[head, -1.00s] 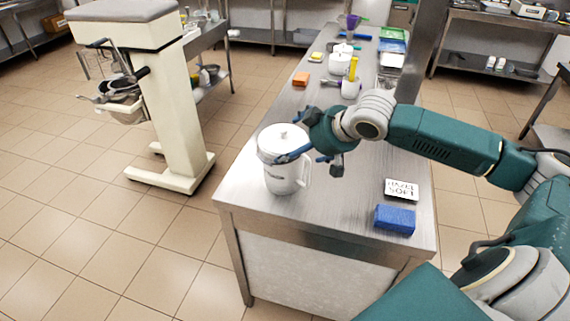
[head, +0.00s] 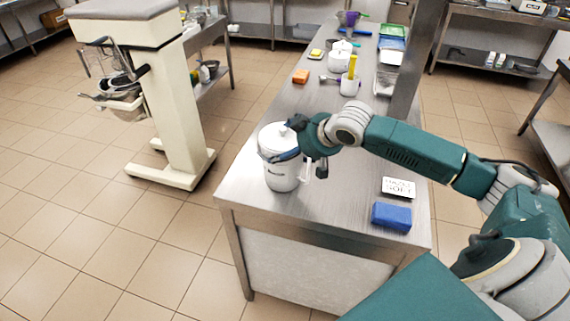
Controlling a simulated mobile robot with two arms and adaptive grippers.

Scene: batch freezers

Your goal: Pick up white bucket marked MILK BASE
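A white lidded bucket (head: 281,174) with a side handle stands upright near the left front corner of the steel table. A small dark marking shows on its front, too small to read. My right gripper (head: 288,150) is at the bucket's upper right side, with a dark finger across its front just under the lid. The other fingertip is hidden, so I cannot tell whether the gripper is open or closed on the bucket. A second white lidded bucket (head: 340,60) stands farther back on the table. My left gripper is not in view.
The steel table (head: 330,215) also carries a blue block (head: 391,216), a white label card (head: 398,187), an orange block (head: 300,76) and a white cup (head: 349,86) holding something yellow. A grey post (head: 417,70) rises at its right edge. A cream machine (head: 165,90) stands left.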

